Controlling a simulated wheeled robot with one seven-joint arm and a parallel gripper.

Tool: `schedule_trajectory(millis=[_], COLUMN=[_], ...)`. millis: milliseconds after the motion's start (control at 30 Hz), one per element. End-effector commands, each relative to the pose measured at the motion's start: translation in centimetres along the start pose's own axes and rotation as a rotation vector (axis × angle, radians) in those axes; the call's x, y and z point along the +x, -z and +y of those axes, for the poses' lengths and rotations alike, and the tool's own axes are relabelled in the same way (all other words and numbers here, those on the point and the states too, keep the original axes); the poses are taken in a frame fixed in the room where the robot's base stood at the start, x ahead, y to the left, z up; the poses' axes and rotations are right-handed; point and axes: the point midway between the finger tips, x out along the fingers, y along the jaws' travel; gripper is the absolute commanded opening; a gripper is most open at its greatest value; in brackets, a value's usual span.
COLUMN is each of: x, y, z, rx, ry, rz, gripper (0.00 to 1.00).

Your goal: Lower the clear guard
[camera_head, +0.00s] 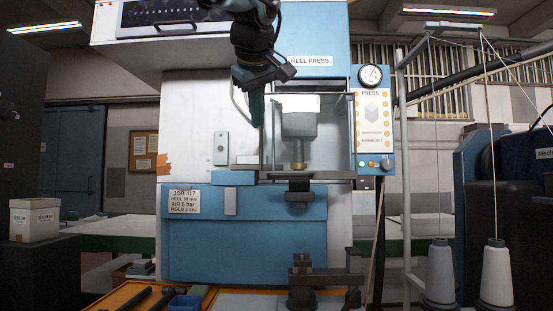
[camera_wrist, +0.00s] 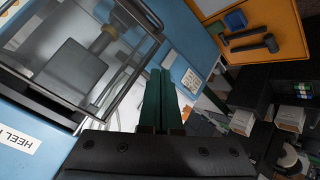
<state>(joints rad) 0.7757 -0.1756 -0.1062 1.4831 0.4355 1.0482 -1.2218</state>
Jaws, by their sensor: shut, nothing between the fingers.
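The clear guard (camera_head: 338,125) is a see-through panel with thin grey edges at the front of the heel press, under the blue "HEEL PRESS" header. The grey press head and its brass-coloured tip (camera_head: 298,157) show through it. In the wrist view the guard (camera_wrist: 143,52) fills the upper left, seen at a slant. My gripper (camera_head: 257,122) points down beside the guard's left edge, its green fingers together and empty. The fingers also show in the wrist view (camera_wrist: 160,74), just right of the guard's edge. I cannot tell whether they touch it.
A control panel (camera_head: 374,120) with a gauge and buttons is right of the guard. A dark fixture (camera_head: 302,278) stands on the bench below. An orange tray (camera_wrist: 285,22) holds dark tools. Thread cones (camera_head: 496,275) stand at the right.

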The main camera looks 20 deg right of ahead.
Motion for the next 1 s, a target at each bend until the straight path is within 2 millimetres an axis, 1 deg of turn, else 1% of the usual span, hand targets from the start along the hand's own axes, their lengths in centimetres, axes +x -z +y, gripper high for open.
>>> schedule_trajectory(millis=[67, 167, 567, 600, 700, 800, 1000], x=[0.5, 1.9, 10.0, 10.4, 11.4, 12.1, 12.7], y=[0.1, 0.0, 0.1, -0.5, -1.6, -2.3, -2.8], z=[0.1, 0.1, 0.1, 0.1, 0.1, 0.0, 0.0], rx=[-0.004, -0.002, -0.001, 0.001, 0.002, 0.0, 0.0], ry=[0.0, 0.003, 0.004, 0.002, 0.001, 0.001, 0.0], rz=[0.0, -0.002, -0.003, -0.003, -0.004, -0.002, -0.001], gripper=[0.0, 0.0, 0.0, 0.0, 0.0, 0.0, 0.0])
